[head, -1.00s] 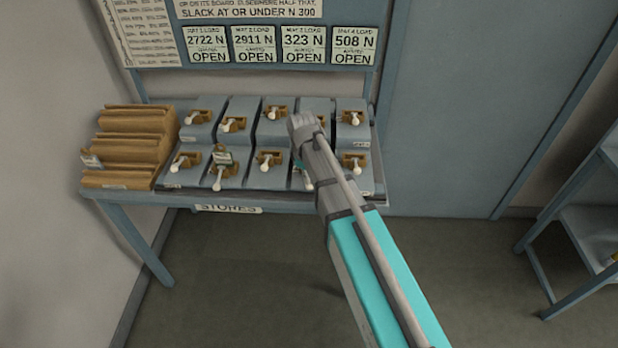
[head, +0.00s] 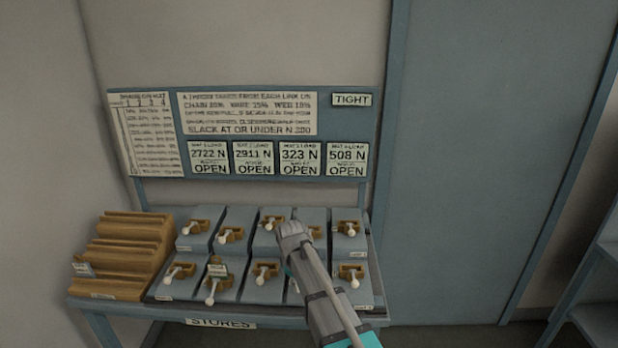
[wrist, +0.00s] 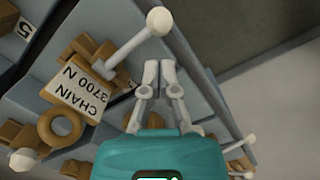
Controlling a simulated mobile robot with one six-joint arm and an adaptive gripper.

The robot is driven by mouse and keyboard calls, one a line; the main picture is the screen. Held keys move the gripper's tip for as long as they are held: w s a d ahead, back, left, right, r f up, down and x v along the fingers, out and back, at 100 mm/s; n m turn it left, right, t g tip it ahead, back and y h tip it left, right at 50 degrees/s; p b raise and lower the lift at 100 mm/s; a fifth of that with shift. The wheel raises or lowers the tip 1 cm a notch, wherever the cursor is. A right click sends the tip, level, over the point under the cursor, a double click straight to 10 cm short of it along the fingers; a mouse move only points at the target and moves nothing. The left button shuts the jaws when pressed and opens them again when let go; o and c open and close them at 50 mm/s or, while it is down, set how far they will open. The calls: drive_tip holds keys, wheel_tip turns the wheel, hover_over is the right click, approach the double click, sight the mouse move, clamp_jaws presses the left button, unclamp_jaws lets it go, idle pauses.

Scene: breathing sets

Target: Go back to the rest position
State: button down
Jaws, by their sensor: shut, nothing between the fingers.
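My arm reaches up over the stores bench (head: 120,304) in the head view, and its end covers part of the grey blocks on the right. My gripper (wrist: 164,66) shows in the wrist view with its two pale fingers together and nothing between them. Beside it on the left is a wooden piece with a tag (wrist: 82,90) reading CHAIN 3700 N and a white ball-ended lever (wrist: 135,44). The fingers look apart from the lever, though the gap in depth is hard to judge.
Several grey blocks (head: 204,221) with brown holders and white levers stand in two rows. A stepped wooden rack (head: 125,240) stands at the left. A board (head: 247,113) with load cards rises behind. A blue-grey door (head: 470,150) and shelf (head: 598,290) are at the right.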

drive_tip(key=s+d+m, duration=0.5)
drive_tip(key=s+d, duration=0.2)
drive_tip(key=d, duration=0.3)
drive_tip(key=s+d+m+y, duration=0.1)
drive_tip(key=s+d+m, duration=0.5)
drive_tip(key=d, duration=0.5)
drive_tip(key=shift+s+t, duration=0.3)
drive_tip(key=shift+s, duration=0.55)
drive_tip(key=shift+a, duration=0.1)
